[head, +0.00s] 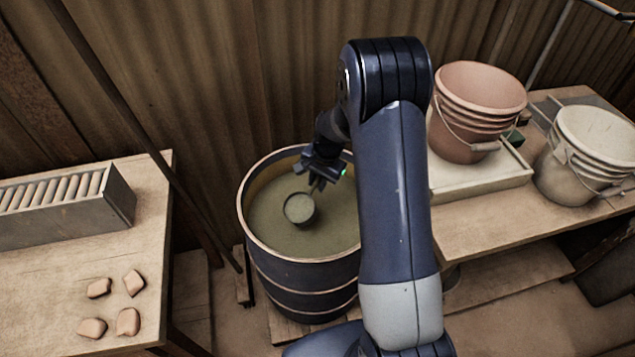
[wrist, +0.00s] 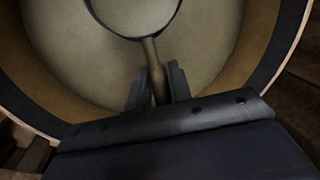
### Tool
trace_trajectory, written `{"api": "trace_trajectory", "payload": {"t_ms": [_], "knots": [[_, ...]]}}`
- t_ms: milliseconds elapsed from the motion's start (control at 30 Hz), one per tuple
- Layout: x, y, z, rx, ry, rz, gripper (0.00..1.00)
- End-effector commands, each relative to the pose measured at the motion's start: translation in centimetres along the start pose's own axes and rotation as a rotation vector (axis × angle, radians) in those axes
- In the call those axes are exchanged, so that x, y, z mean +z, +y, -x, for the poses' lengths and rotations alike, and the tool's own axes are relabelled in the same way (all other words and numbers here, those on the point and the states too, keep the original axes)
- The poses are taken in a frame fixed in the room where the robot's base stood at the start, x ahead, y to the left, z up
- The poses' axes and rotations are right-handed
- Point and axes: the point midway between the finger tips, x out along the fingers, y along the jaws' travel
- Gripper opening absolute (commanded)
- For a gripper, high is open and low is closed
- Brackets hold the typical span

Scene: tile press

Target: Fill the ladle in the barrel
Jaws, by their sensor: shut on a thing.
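My gripper (head: 322,172) is over the barrel's opening, shut on the ladle's handle. In the wrist view the handle (wrist: 157,75) runs between the two fingers (wrist: 159,88) up to the bowl (wrist: 135,12), which is cut off by the top edge.
A table (head: 60,270) at left holds a grey rack (head: 65,210) and several clay pieces (head: 128,321). A bench (head: 500,222) at right holds a reddish bucket (head: 470,110) in a pale tray (head: 480,184) and a whitish bucket (head: 583,155). A corrugated wall (head: 210,90) stands behind.

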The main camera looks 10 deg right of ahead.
Motion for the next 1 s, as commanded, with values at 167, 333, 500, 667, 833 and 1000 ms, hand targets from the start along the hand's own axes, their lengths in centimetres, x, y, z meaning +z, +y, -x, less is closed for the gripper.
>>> {"api": "trace_trajectory", "payload": {"t_ms": [167, 333, 500, 667, 833, 1000], "knots": [[-0.1, -0.3, 1.8, -0.003, -0.017, -0.004, 0.00], [-0.3, -0.5, 3.1, -0.005, -0.033, -0.008, 0.00], [-0.3, -0.7, 4.3, -0.006, -0.050, -0.011, 0.00], [-0.4, -1.0, 5.5, -0.008, -0.065, -0.013, 0.00], [-0.5, -1.2, 6.8, -0.009, -0.081, -0.015, 0.00], [-0.6, -1.4, 8.1, -0.011, -0.098, -0.019, 0.00]]}}
